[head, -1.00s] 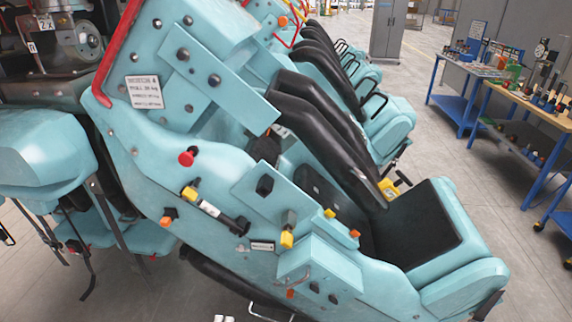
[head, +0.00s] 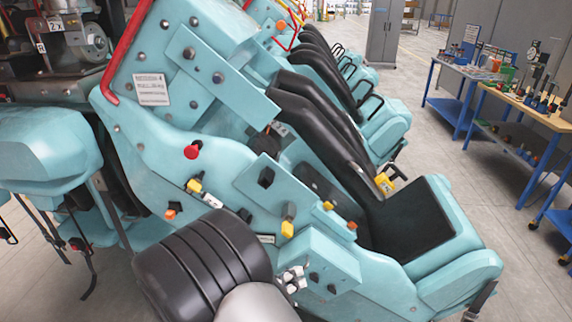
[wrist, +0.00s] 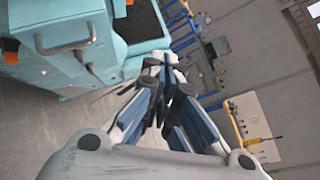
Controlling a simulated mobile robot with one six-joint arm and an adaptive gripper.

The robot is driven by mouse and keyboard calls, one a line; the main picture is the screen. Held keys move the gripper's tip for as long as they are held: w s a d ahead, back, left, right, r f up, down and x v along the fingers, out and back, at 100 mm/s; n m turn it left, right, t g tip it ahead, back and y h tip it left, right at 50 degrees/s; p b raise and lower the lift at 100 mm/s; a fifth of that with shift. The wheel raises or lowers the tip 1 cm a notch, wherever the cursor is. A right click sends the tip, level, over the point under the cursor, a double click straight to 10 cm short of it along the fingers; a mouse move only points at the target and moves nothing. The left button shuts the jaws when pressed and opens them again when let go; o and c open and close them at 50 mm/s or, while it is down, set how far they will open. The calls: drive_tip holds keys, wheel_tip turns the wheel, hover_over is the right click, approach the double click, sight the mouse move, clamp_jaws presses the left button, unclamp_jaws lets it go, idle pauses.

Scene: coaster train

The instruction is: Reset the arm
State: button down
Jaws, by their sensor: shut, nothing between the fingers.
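My gripper (wrist: 166,62) shows in the wrist view with its fingers together and nothing between them. It points toward the grey wall side, to the right of a teal body (wrist: 85,40) with a metal handle (wrist: 65,46). In the head view, my dark ribbed arm part (head: 205,265) and a pale link (head: 255,303) are in front of the lower side of the teal coaster car (head: 225,185). I cannot tell from that view how far the arm is from the car.
The car's side carries a red knob (head: 192,152) and yellow and orange fittings. Black seat restraints (head: 320,122) line the car. Workbenches (head: 520,108) with tools stand at the right, and a grey cabinet (head: 386,30) is behind. Open floor (head: 440,115) lies between the car and benches.

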drive_tip(key=s+d+r+m+g+y, duration=0.4)
drive_tip(key=s+d+r+m+g, duration=0.4)
drive_tip(key=s+d+m, duration=0.5)
drive_tip(key=s+r+m+t+y+b, duration=0.1)
drive_tip(key=s+m+y, duration=0.3)
drive_tip(key=m, duration=0.6)
drive_tip(key=s+r+m+t+y+b, duration=0.1)
drive_tip(key=s+r+m+y, duration=0.3)
drive_tip(key=m, duration=0.6)
drive_tip(key=shift+s+a+r+t+y, duration=0.3)
drive_tip(key=shift+s+t+y, duration=0.15)
drive_tip(key=shift+t, duration=0.35)
